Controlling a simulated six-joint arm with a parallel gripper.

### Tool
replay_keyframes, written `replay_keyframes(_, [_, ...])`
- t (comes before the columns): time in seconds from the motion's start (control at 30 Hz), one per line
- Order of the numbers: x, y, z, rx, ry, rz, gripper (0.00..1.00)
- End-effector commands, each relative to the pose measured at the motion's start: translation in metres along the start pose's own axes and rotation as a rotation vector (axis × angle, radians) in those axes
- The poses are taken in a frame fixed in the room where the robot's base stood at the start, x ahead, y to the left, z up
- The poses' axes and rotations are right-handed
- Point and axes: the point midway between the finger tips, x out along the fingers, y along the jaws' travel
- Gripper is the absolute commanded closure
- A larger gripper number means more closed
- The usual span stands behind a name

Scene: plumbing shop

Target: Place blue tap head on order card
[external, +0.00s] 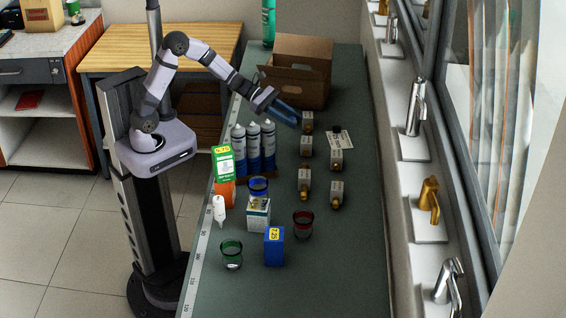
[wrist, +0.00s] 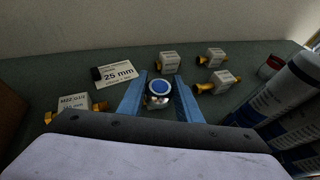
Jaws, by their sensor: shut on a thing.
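The blue tap head (wrist: 158,87), a blue round cap on a silver body, sits between the two blue fingers of my gripper (wrist: 159,80) in the wrist view. My gripper is shut on it. In the external view my gripper (external: 288,113) is over the bench near the cardboard box, and I cannot make out the tap head there. The white order card (wrist: 116,73), printed "25 mm", lies flat on the bench, left of and beyond the fingertips in the wrist view. In the external view the card (external: 342,139) is right of my gripper. A small dark piece is at its edge.
Several labelled blocks with brass fittings (external: 336,159) stand near the card. Spray cans (external: 253,145), an open cardboard box (external: 300,85), glass cups (external: 303,224) and small boxes (external: 274,247) are on the green bench. The bench's near end is clear.

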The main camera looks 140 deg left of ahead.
Motion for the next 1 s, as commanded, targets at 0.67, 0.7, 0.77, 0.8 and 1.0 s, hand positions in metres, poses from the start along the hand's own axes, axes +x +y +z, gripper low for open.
replay_keyframes(0.67, [0.111, 0.078, 0.046, 0.003, 0.008, -0.017, 0.95])
replay_keyframes(0.7, [0.116, 0.082, 0.050, 0.002, 0.006, -0.015, 0.95])
replay_keyframes(0.77, [0.123, 0.085, 0.053, 0.002, 0.005, -0.012, 0.95])
replay_keyframes(0.8, [0.128, 0.087, 0.056, 0.001, 0.004, -0.010, 0.95])
replay_keyframes(1.0, [0.140, 0.095, 0.064, 0.000, 0.000, 0.000, 0.95])
